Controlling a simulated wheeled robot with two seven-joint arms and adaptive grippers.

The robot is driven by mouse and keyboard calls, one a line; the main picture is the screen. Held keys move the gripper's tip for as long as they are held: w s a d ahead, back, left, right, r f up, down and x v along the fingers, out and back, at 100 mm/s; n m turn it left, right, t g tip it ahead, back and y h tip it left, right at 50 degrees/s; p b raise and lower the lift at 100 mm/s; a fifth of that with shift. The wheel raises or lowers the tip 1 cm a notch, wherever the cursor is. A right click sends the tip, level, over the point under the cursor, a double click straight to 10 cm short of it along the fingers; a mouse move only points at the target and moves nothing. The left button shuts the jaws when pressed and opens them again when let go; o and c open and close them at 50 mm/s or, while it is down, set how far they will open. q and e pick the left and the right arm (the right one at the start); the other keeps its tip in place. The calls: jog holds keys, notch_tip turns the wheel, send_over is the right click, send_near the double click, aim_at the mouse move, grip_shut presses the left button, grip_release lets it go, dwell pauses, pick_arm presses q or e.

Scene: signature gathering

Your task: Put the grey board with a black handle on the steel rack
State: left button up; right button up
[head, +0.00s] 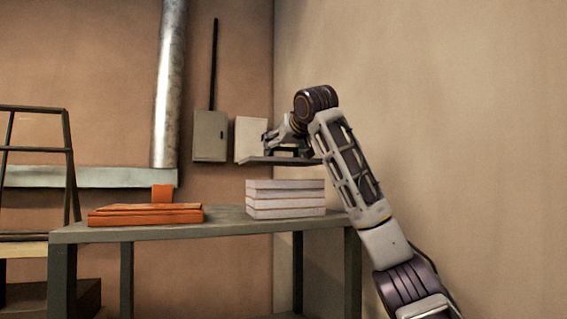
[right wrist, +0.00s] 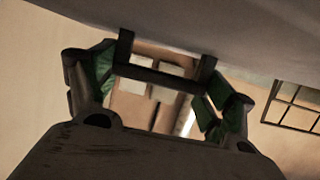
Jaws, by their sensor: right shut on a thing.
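My right gripper (head: 286,143) is shut on the black handle (right wrist: 165,75) of the grey board (head: 282,160). In the head view the board is seen nearly edge-on, roughly level, beneath the gripper. It hangs above a stack of white slabs, with a gap between them. In the right wrist view the board's underside or face (right wrist: 215,38) fills the top, and the handle runs between the green-padded fingers. A dark metal frame (head: 70,168) with crossbars stands at the far left; I cannot tell whether it is the steel rack. My left gripper is not in view.
The grey-green table (head: 228,228) bears the white slabs (head: 285,198) and flat orange boards (head: 145,215) with an upright orange piece. A metal pipe (head: 171,85), a grey box (head: 210,137) and a white panel (head: 250,136) are behind. The bare wall is close on the right.

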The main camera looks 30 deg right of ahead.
jog(key=shift+f, duration=2.1)
jog(key=shift+f, duration=0.15)
jog(key=o, duration=1)
jog(key=shift+o, duration=0.2)
jog(key=shift+s+r, duration=0.1)
jog(key=shift+r, duration=0.1)
jog(key=b+v, duration=0.3)
jog(key=v, duration=0.9)
